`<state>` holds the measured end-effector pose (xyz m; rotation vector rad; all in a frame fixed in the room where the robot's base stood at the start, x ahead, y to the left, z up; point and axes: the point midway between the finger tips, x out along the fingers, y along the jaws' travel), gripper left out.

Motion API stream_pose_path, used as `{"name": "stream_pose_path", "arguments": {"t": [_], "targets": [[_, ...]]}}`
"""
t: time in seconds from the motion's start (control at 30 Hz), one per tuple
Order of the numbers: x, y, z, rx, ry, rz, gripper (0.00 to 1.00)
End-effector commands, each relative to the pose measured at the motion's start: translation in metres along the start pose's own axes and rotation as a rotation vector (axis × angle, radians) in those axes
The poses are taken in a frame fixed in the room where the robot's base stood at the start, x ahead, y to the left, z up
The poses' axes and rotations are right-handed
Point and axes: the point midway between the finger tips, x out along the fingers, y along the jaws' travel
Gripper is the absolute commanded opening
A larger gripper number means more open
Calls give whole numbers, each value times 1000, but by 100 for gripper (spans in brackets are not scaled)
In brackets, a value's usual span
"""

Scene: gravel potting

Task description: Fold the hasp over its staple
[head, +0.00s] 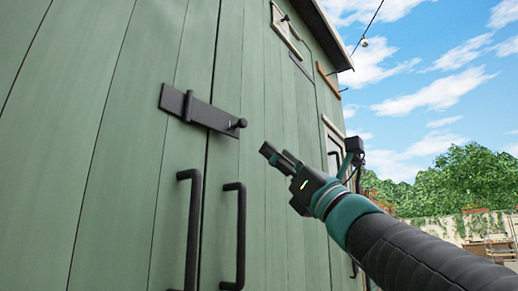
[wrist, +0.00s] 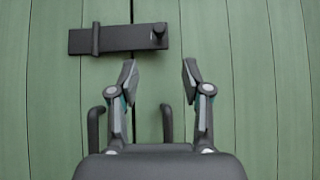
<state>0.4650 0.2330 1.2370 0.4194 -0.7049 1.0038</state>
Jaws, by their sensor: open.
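The hasp (head: 212,116) is a dark flat bar on the green shed doors. It lies flat across the seam between the two doors, with its upright hinge barrel (wrist: 96,38) on the left part. The staple (head: 238,124) shows as a dark knob standing out at the bar's right end, and also in the wrist view (wrist: 158,31). The bar reaches to the staple; its slot cannot be made out. My gripper (wrist: 159,75) is open and empty, with its fingers just below the staple in the wrist view. In the head view my gripper (head: 275,154) is right of the hasp, apart from it.
Two dark door handles, left (head: 190,230) and right (head: 236,235), stand out below the hasp, one on each side of the seam. A small framed panel (head: 287,32) is higher up to the right. Open air lies right of the shed.

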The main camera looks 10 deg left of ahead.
Motion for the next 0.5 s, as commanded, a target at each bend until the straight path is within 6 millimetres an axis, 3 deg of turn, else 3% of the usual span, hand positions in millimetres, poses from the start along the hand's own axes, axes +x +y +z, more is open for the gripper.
{"name": "stream_pose_path", "arguments": {"t": [0.17, 0.5], "targets": [[22, 2, 2, -5, -2, 8, 48], [85, 1, 3, -3, -1, 5, 48]]}}
